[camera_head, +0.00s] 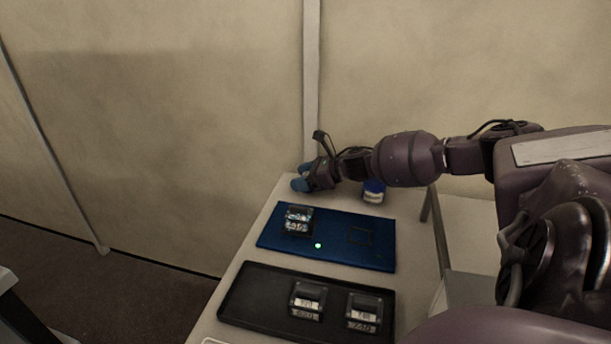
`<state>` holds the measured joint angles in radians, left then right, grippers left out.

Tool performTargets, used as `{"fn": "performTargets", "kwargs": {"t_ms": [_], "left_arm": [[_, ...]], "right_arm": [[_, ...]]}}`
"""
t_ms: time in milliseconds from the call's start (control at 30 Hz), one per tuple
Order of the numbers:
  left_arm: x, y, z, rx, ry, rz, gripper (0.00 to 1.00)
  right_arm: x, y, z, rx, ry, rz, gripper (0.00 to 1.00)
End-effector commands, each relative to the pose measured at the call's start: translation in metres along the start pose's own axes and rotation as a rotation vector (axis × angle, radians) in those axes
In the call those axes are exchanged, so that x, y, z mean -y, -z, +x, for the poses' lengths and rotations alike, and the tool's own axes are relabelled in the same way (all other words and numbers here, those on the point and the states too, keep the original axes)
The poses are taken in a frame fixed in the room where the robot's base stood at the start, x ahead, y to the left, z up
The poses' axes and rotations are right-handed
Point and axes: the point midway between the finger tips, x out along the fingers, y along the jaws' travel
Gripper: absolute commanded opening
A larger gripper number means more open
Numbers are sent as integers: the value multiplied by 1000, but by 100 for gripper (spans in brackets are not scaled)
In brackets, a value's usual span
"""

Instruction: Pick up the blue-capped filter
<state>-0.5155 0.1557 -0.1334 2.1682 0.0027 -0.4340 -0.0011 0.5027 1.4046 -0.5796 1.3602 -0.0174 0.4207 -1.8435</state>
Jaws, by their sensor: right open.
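The blue-capped filter (374,191) stands upright at the back of the table, towards its right side. It has a blue top and a pale body. My right arm reaches across the back of the table, passing just behind and above the filter. My right gripper (300,181), with blue fingertips, is open at the table's far left corner, to the left of the filter and apart from it. I see nothing between its fingers. My left gripper is not in view.
A blue mat (340,252) on the table (233,290) holds a clear-and-dark box (298,220) and a green light spot (318,245). A black tray (258,300) in front holds two labelled dark boxes (308,300) (364,311). A wall stands close behind the table.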

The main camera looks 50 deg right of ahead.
Motion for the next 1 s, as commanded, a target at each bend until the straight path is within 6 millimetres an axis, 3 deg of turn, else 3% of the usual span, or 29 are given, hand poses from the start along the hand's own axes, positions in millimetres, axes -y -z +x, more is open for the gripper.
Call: {"fn": "performTargets", "kwargs": {"t_ms": [267, 600, 867, 1000], "left_arm": [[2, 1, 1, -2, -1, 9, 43], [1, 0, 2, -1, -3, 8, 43], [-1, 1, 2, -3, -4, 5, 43], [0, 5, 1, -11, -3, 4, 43]], "right_arm": [[0, -1, 1, 1, 1, -1, 66], [0, -1, 1, 1, 1, -1, 14], [0, -3, 0, 1, 1, -2, 14], [0, -15, -5, 4, 1, -5, 14]]}}
